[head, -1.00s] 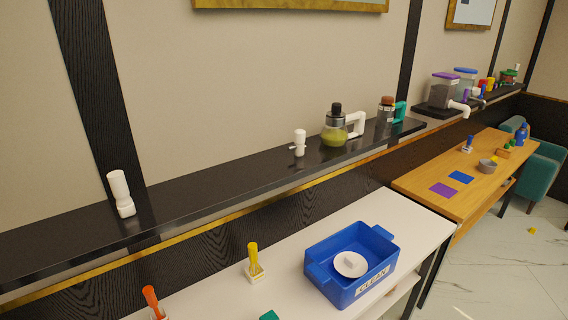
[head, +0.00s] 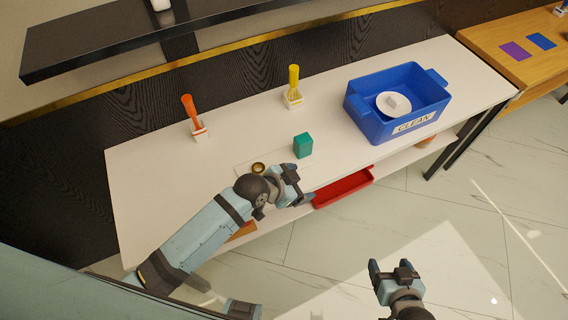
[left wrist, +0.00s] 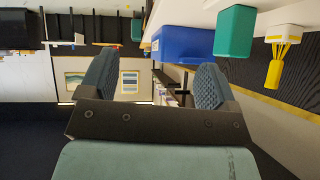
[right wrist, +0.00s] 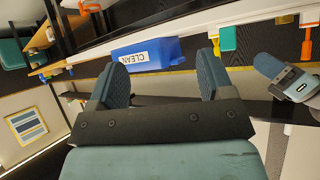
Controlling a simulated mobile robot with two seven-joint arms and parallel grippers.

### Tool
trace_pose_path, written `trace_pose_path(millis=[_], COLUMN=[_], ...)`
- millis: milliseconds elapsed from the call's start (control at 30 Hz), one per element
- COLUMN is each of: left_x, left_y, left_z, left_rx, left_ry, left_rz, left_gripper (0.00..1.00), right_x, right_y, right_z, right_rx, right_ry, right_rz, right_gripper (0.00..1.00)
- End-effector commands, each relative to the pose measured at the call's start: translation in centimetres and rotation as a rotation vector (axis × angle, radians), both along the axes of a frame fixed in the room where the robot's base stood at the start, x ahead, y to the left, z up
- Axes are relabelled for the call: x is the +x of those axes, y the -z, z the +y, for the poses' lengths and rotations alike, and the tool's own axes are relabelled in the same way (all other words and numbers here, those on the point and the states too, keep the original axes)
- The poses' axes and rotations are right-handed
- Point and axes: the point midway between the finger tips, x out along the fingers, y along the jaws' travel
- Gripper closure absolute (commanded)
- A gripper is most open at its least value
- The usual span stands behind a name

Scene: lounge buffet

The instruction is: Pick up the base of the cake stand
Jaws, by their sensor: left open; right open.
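A white round piece with a small block on top (head: 394,104) lies in the blue bin (head: 362,122) marked CLEAN, at the right of the white table. A small brass round thing (head: 257,168) sits on the table beside my left arm, partly hidden by it. I cannot tell which, if either, is the cake stand base. My left gripper (head: 302,186) is open and empty over the table's front edge. My right gripper (head: 390,264) is open and empty, over the floor in front of the table. Both wrist views show parted fingers with nothing between them.
A teal block (head: 303,145), a yellow-handled brush (head: 293,88) and an orange-handled one (head: 195,120) stand on the white table (head: 150,190). A red tray (head: 345,188) is on the lower shelf. A dark wall shelf (head: 100,45) runs behind. The table's left part is clear.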

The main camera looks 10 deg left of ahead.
Motion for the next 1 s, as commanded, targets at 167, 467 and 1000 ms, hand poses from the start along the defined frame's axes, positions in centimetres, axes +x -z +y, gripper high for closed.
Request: trace_pose_path(millis=[167,467,1000], left_x=[4.6,9.8,16.4], left_y=[0.0,-1.4,-8.2], left_z=[-4.0,-5.8,1.4], left_rx=[0.149,0.484,0.984], left_ry=[0.304,0.808,1.426], left_rz=[-0.042,-0.087,0.034], left_gripper=[0.17,0.17,0.17], right_x=[0.4,0.5,0.9], right_y=[3.0,7.5,12.5], right_z=[0.1,0.2,1.2], right_rx=[0.006,0.009,0.030], right_ry=[-0.003,-0.011,-0.025], right_rz=[-0.008,0.002,0.005], right_gripper=[0.26,0.26,0.26])
